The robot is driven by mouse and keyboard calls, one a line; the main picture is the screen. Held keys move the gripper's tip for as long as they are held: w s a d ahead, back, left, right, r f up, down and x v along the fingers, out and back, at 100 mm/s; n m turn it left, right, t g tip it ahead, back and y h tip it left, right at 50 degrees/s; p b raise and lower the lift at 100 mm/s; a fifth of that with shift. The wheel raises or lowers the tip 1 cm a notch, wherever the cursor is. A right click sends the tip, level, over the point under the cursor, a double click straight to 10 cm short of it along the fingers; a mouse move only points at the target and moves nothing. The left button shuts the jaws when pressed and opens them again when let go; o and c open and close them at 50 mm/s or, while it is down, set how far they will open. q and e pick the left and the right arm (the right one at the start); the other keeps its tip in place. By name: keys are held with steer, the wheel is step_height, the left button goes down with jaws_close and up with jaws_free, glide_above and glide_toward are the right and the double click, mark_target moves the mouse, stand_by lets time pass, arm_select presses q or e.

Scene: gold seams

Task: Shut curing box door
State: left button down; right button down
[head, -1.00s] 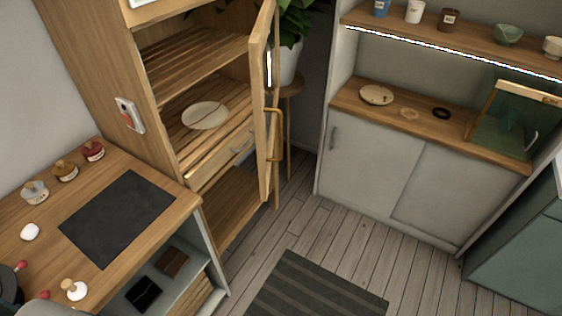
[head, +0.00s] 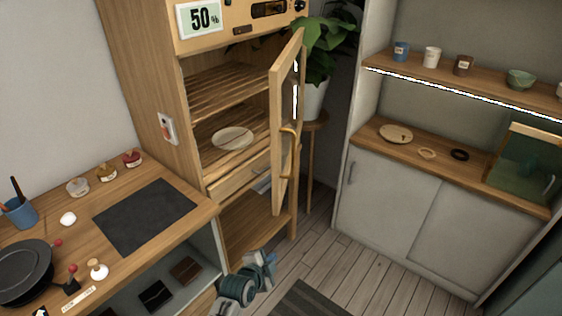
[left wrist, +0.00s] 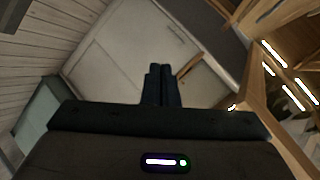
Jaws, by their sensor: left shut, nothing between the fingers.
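The wooden curing box (head: 186,120) stands against the back wall, and its framed glass door (head: 277,120) hangs open toward the right. The door has a curved brass handle (head: 291,140). A plate (head: 233,138) lies on a slatted shelf inside. My left gripper (head: 264,262) is low in front of the cabinet's lower shelf, below the door and apart from the handle. In the left wrist view its fingers (left wrist: 161,84) are shut and empty, with a wooden door frame (left wrist: 262,105) to their right. My right gripper is not in view.
A wooden counter (head: 200,212) with a dark mat (head: 145,215), jars and a black pan (head: 22,272) is at left. A plant on a stool (head: 316,125) stands behind the door. A grey sliding cabinet (head: 390,205) is at right. Wooden floor lies between.

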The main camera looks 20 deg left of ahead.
arm_select(q)
step_height(320, 180, up, 17)
steer(key=w+d+m+t+h, duration=0.1)
steer(key=w+m+t, duration=0.1)
steer(key=m+t, duration=0.15)
steer(key=m+t+h, duration=0.1)
steer(key=m+t, duration=0.1)
steer(key=m, duration=0.2)
glide_toward(279, 159)
steer(key=s+d+r, duration=0.2)
steer(key=d, duration=0.3)
steer(key=w+d+p, duration=0.2)
steer(key=w+p, duration=0.2)
steer(key=w, duration=0.6)
steer(key=a+p, duration=0.1)
steer(key=a, duration=0.1)
steer(key=s+a+p, duration=0.1)
steer(key=a, duration=0.1)
steer(key=shift+r, duration=0.1)
steer(key=shift+w, duration=0.1)
